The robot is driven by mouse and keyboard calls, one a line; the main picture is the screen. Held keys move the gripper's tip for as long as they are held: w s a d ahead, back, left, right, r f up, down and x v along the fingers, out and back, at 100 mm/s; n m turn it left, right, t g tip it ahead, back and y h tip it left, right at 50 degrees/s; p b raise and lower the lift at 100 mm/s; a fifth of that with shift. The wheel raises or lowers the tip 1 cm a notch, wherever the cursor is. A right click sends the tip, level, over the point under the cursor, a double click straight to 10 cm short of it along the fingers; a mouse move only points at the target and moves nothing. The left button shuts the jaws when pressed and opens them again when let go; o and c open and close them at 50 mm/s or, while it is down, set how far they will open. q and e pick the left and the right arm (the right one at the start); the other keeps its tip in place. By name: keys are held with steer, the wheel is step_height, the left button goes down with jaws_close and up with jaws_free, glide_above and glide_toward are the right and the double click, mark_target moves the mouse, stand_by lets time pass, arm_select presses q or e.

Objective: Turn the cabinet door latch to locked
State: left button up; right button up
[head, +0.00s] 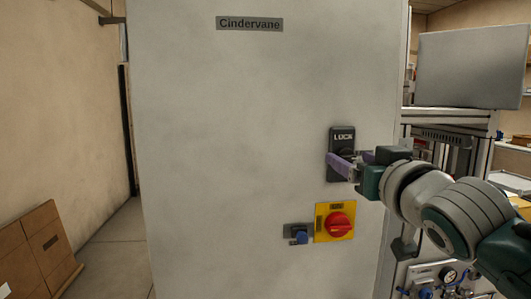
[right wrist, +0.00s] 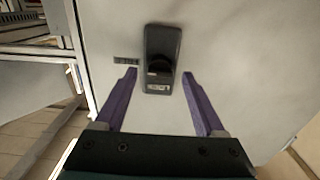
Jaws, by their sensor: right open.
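The cabinet door (head: 230,130) is a large pale grey panel facing me. The latch (head: 343,138) is a dark upright plate marked LOCK at the door's right side. In the right wrist view the latch (right wrist: 162,55) shows as a dark block with a rounded knob and a small pale label. My right gripper (head: 341,164) is in front of the latch's lower part. Its purple fingers are open, one on each side of the latch in the wrist view (right wrist: 160,74), with nothing visibly held. The fingers hide part of the latch in the head view. My left gripper is not in view.
Below the latch are a red rotary switch (head: 340,224) on a yellow plate and a small blue-knobbed fitting (head: 300,235). A Cindervane nameplate (head: 249,23) is high on the door. Equipment with a gauge (head: 448,274) stands right. Brown boxes (head: 38,250) are at lower left.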

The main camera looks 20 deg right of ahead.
steer(key=shift+w+d, duration=0.1)
steer(key=shift+w, duration=0.45)
jaws_close()
